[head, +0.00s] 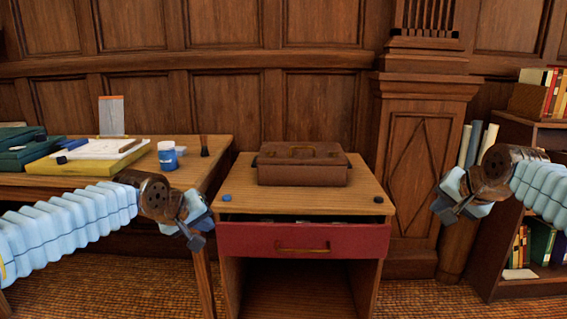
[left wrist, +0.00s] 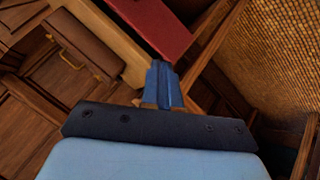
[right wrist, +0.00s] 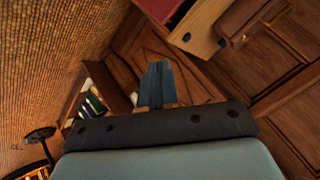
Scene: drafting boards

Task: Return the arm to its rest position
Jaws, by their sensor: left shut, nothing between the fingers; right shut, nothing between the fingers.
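My left gripper (head: 194,238) is shut and empty, in the air in front of the left table, to the left of the small cabinet. Its closed fingers also show in the left wrist view (left wrist: 163,85). My right gripper (head: 446,212) is shut and empty, in the air to the right of the cabinet, in front of the wooden pillar. Its closed fingers show in the right wrist view (right wrist: 156,85). Neither gripper touches anything that I can see.
The cabinet (head: 229,207) has a red drawer (head: 350,241) pulled slightly open and a brown case (head: 302,173) on top. The left table (head: 205,172) holds a blue-labelled jar (head: 167,156), papers and boxes. A bookshelf (head: 508,190) stands at right.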

